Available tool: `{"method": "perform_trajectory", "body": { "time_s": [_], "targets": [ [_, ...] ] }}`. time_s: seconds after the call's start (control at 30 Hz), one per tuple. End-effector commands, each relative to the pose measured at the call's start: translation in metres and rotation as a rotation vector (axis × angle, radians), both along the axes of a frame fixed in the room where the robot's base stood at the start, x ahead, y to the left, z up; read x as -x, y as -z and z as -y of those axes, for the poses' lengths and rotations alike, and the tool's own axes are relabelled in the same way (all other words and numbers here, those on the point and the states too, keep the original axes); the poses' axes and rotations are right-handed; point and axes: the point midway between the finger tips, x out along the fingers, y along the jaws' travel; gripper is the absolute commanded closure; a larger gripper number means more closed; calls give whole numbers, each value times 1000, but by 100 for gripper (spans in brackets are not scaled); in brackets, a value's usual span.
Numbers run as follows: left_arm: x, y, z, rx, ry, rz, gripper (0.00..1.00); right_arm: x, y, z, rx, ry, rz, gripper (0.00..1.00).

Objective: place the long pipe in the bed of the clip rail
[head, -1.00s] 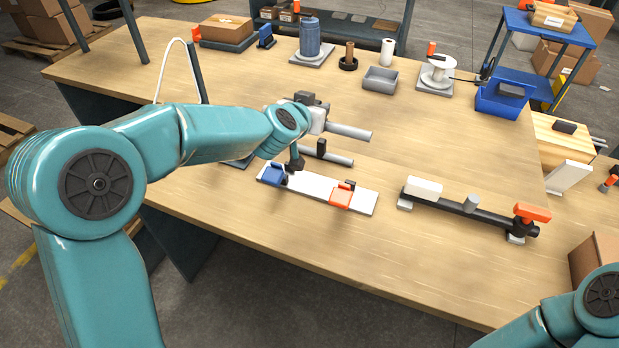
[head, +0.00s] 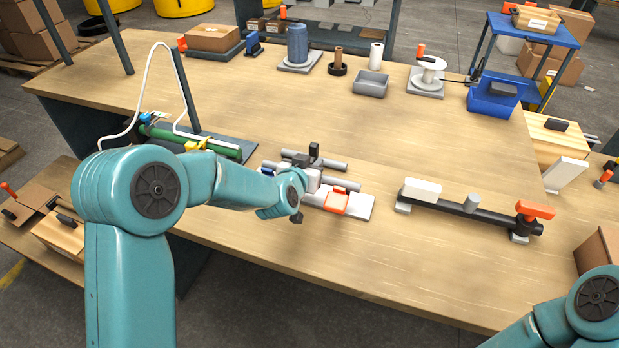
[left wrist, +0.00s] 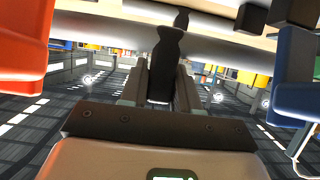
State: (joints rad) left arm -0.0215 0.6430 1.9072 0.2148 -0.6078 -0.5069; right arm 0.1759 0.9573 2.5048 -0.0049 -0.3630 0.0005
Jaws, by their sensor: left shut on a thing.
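The clip rail (head: 358,209) is a pale plate near the table's front edge, with an orange clip (head: 336,203) at its right. The orange clip also shows in the left wrist view (left wrist: 20,60), opposite the blue clip (left wrist: 297,80). The blue clip is mostly hidden by my arm in the head view. The long grey pipe (head: 346,185) lies along the rail, low over it. In the left wrist view the pipe (left wrist: 100,36) crosses close to the rail; I cannot tell whether it touches the bed. My left gripper (head: 313,180) is shut on it. My right gripper is out of view.
A second grey pipe (head: 332,165) lies just behind the rail with a black block (head: 314,151) by it. A dark bar assembly with an orange handle (head: 535,210) stands to the right. A green cylinder (head: 215,147) is at the left. The middle of the table is clear.

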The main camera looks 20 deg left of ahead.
Motion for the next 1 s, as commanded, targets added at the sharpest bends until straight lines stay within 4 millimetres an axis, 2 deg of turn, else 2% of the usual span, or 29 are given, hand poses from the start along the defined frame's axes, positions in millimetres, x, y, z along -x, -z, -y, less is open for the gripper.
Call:
{"method": "perform_trajectory", "body": {
  "time_s": [0.3,0.73,0.77,0.8,0.83,1.0],
  "targets": [
    [-1,42,-2,0,0,-1,100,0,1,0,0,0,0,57],
    [-1,48,-2,0,0,2,100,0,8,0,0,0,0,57],
    [-1,46,-2,0,0,1,60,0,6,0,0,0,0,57],
    [0,46,-2,0,0,1,46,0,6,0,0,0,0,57],
    [0,46,-2,0,0,1,44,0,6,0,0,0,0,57],
    [-1,46,-2,0,0,1,44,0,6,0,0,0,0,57]
  ]
}}
